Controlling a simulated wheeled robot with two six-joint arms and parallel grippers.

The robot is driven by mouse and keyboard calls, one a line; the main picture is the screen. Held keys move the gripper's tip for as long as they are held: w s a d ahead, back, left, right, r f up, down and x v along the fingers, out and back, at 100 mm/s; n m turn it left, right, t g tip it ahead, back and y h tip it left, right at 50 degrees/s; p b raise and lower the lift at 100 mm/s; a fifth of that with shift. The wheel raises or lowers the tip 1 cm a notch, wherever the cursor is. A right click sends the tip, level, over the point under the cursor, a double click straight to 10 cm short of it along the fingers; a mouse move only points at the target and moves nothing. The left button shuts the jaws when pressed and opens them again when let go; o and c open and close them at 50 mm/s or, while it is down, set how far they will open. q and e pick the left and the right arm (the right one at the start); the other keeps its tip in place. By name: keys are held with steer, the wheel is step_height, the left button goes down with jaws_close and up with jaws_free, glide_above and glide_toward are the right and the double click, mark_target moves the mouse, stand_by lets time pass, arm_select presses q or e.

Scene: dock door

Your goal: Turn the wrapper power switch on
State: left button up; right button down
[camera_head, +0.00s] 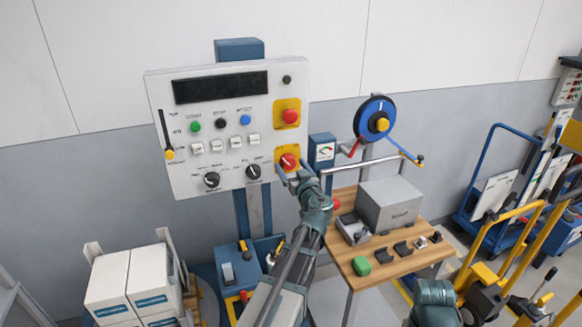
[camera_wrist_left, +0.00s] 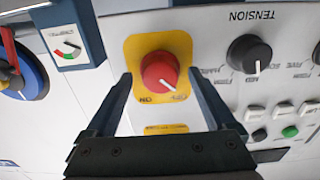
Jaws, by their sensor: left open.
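The wrapper power switch (camera_head: 288,161) is a red rotary knob on a yellow plate at the lower right of the white control panel (camera_head: 225,158). In the left wrist view the red knob (camera_wrist_left: 160,70) appears upside down, with ON and OFF labels at its edge. Its white pointer mark is turned toward the OFF label. My left gripper (camera_head: 292,176) is open in front of the switch. In the left wrist view its fingers (camera_wrist_left: 160,78) stand on either side of the knob, with a visible gap on both sides. My right gripper is out of view.
A red button on a yellow plate (camera_head: 290,113) sits above the switch. The black tension knob (camera_wrist_left: 250,54) is close beside it. A wooden table (camera_head: 385,262) with a grey box (camera_head: 390,205) stands to the right. White cartons (camera_head: 130,285) are stacked at the lower left.

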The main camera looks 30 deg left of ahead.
arm_select(q)
steer(key=shift+w+a, duration=0.25)
steer(key=c, duration=1.4)
